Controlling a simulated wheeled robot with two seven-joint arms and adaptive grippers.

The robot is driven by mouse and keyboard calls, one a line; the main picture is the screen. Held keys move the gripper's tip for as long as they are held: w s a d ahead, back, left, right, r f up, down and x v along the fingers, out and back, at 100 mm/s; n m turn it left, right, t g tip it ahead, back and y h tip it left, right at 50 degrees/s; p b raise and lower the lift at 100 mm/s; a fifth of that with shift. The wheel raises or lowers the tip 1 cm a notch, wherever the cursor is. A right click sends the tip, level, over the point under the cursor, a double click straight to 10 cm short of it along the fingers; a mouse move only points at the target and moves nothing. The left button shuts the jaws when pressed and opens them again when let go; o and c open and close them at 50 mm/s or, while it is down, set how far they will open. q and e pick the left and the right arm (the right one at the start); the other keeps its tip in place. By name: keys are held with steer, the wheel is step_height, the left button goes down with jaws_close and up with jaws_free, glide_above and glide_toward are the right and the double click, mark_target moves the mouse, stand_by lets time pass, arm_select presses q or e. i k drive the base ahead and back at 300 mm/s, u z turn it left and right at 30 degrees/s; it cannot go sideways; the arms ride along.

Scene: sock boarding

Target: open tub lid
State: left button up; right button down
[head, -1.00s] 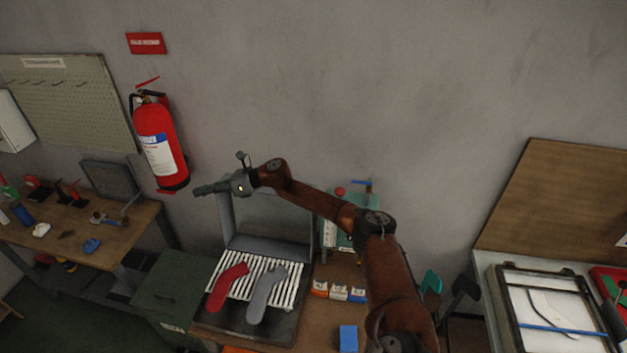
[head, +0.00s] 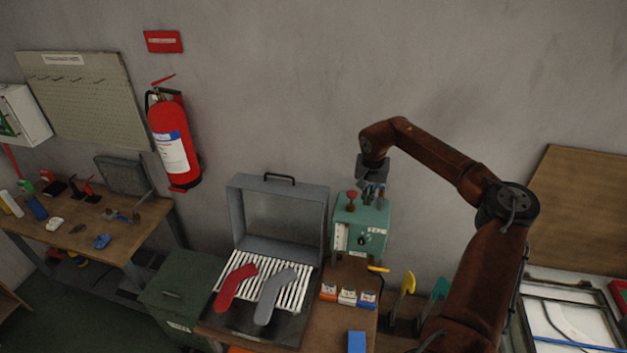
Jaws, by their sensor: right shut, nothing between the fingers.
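A shallow grey tub (head: 210,323) stands on the wooden bench, and its grey lid (head: 281,214) with a black handle (head: 279,179) stands raised behind it against the wall side. White slats fill the tub, with a red sock-shaped piece (head: 235,284) and a grey one (head: 272,296) lying on them. My right gripper (head: 373,192) points down, shut and empty, right of the lid and close above the teal box (head: 374,218). It is apart from the lid; whether it touches the box cannot be told. My left gripper is not in view.
The teal box carries a red knob (head: 351,198). Small orange, white and blue boxes (head: 347,297) and a blue block (head: 356,341) sit on the bench. A dark green container (head: 180,282) stands at left. Wall space above the lid is free.

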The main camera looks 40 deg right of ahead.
mark_target(280, 248)
steer(key=i, duration=0.9)
